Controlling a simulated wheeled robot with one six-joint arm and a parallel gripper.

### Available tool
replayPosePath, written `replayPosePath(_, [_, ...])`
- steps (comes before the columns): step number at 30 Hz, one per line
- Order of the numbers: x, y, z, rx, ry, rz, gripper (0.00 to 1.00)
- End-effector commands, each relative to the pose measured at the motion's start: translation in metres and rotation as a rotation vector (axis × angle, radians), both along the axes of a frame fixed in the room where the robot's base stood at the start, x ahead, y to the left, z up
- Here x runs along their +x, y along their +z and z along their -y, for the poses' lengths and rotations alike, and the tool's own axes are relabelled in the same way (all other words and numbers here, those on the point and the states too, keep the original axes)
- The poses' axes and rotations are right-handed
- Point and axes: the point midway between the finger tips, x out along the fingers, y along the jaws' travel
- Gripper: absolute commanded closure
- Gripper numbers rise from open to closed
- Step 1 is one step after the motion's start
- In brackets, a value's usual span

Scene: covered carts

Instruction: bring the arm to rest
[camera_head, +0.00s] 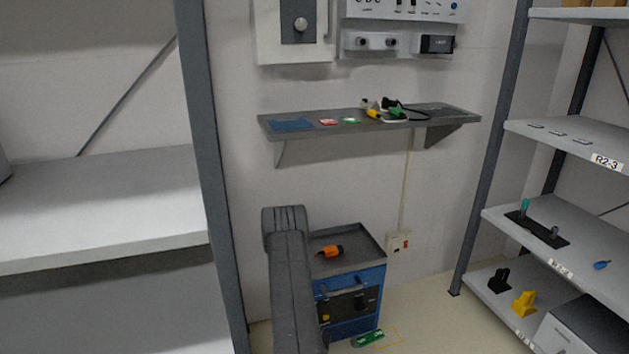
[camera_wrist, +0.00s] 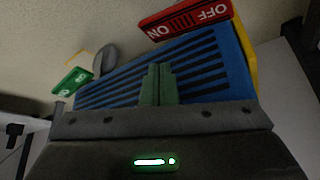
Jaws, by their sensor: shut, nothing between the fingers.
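My gripper (camera_wrist: 158,72) shows in the wrist view, with its two short greenish fingers together and nothing between them. The gripper itself cannot be made out in the head view.
The wall shelf (camera_head: 400,123) holds a blue pad (camera_head: 292,126), a red card (camera_head: 328,122), a green card (camera_head: 350,120) and tools. The blue cart (camera_head: 372,280) carries an orange tool (camera_head: 330,251). Racks stand left (camera_head: 110,200) and right (camera_head: 580,140).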

Motion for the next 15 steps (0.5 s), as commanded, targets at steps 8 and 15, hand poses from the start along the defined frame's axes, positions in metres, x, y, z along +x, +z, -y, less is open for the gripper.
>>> replayPosePath(8, [0.0, -0.035, 0.0, -0.001, 0.001, 0.001, 1.0])
replayPosePath(15, [0.001, -0.036, 0.0, 0.0, 0.0, 0.001, 1.0])
